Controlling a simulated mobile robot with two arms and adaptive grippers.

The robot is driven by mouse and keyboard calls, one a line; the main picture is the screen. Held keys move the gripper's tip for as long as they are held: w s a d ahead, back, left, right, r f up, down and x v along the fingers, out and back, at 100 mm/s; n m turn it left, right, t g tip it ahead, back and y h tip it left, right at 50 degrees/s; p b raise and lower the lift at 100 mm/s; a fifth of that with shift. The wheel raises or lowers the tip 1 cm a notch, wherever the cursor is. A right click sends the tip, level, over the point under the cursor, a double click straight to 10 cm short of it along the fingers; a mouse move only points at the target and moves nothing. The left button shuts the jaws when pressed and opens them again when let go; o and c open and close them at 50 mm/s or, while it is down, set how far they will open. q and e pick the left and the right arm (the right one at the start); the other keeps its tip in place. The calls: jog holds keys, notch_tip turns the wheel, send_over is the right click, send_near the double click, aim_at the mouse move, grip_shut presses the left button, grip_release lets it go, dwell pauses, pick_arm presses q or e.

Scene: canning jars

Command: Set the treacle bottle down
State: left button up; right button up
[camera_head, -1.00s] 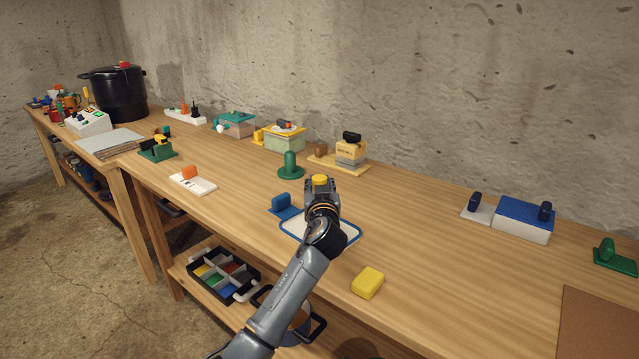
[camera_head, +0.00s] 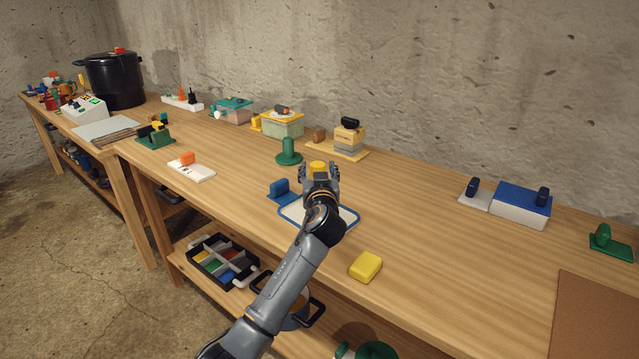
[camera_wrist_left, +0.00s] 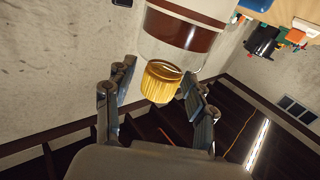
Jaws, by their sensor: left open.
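The treacle bottle shows its yellow ribbed cap (camera_wrist_left: 162,82) and clear body with dark brown contents (camera_wrist_left: 180,32) in the left wrist view. My left gripper (camera_wrist_left: 155,98) is open, with one finger on each side of the cap and gaps beside it. In the head view the yellow cap (camera_head: 318,167) shows between the spread fingers of my left gripper (camera_head: 319,174); the gripper hides the bottle's body and base. A white mat with a blue rim (camera_head: 350,226) lies on the bench around and below the gripper. My right gripper is out of view.
A blue block with an upright handle (camera_head: 279,190) stands left of the gripper, a green knobbed piece (camera_head: 288,152) behind it. A yellow block (camera_head: 366,266) lies near the front edge.

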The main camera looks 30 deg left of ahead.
pick_arm(q)
jog(key=b+v, duration=0.1)
jog(key=v, duration=1)
jog(key=shift+s+d+f, duration=0.1)
